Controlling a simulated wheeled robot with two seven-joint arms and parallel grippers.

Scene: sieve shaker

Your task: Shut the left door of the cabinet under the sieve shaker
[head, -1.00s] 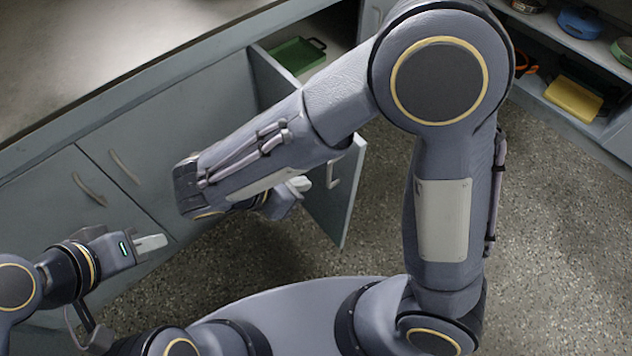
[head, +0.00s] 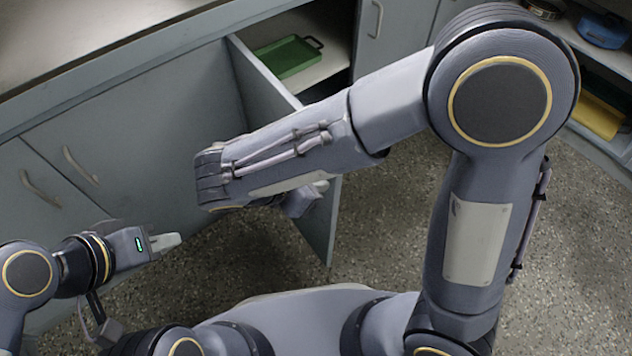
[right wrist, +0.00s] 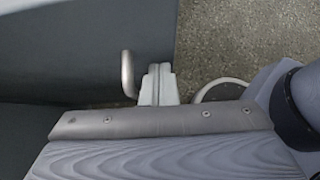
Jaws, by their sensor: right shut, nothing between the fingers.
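The left cabinet door (head: 318,228) is a blue-grey panel standing wide open, its free edge reaching out over the floor. My right forearm hides its middle and its handle in the head view. In the right wrist view the door (right wrist: 75,50) fills the upper left, with its pale bar handle (right wrist: 127,75). My right gripper (head: 320,186) is shut and empty, on the door's handle side. Its fingertips (right wrist: 160,70) are just beside the handle near the free edge; contact is unclear. My left gripper (head: 178,240) is away at the lower left, its finger gap not discernible. The sieve shaker is not seen.
A green tray (head: 289,57) lies inside the open cabinet. The worktop (head: 90,35) runs above. Closed fronts with handles (head: 80,165) stand at left. Shelves with a blue pot (head: 603,30) are at right. Speckled floor (head: 395,225) is clear beyond the door.

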